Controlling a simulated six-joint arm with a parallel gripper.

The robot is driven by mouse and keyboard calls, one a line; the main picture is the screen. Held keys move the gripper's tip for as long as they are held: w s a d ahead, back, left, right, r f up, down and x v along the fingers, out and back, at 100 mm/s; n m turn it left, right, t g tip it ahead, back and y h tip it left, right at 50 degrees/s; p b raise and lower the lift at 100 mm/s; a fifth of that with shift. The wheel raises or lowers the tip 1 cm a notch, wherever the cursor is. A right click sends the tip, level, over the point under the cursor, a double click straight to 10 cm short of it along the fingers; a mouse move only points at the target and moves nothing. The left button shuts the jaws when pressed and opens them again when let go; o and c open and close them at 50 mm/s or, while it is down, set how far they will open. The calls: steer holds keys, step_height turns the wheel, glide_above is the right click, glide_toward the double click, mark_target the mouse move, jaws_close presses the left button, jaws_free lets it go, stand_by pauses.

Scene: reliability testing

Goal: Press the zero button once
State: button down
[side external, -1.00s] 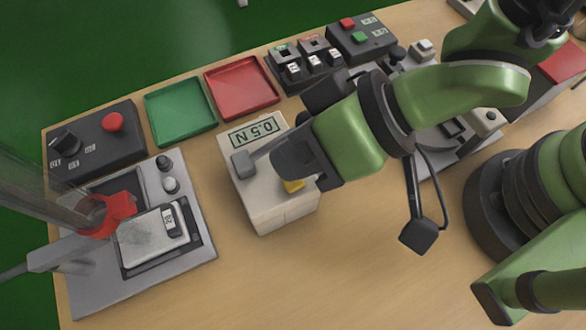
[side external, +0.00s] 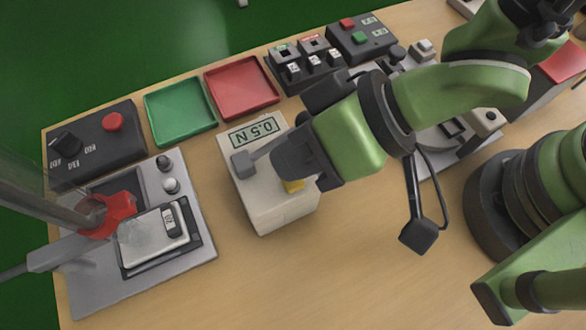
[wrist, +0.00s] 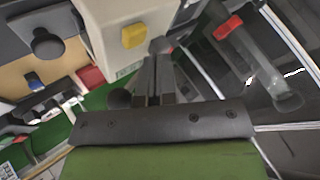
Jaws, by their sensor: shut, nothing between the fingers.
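A pale boxy force gauge (side external: 268,212) stands mid-table with an upside-down display (side external: 254,131) that appears to read 0.5 N. A yellow button (side external: 293,185) sits on its top, partly behind my gripper in the side view; it shows clearly in the wrist view (wrist: 133,35). A grey knob (side external: 242,163) is on the gauge's left part. My gripper (side external: 254,155) is shut and empty, its fingers low over the gauge. In the wrist view my fingertips (wrist: 157,58) are beside the yellow button, near a grey rounded piece; contact cannot be told.
A green tray (side external: 180,112) and a red tray (side external: 241,88) lie behind the gauge. A dark box with a red button (side external: 113,121) and a grey fixture with a red part (side external: 107,213) stand left. Switch boxes (side external: 303,66) stand at the back. The front table is clear.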

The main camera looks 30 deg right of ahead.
stand_by(0.3)
steer(key=shift+f, duration=0.4)
steer(key=shift+f, duration=0.4)
stand_by(0.5)
stand_by(0.3)
steer(key=shift+r, duration=0.85)
steer(key=shift+r, duration=2.5)
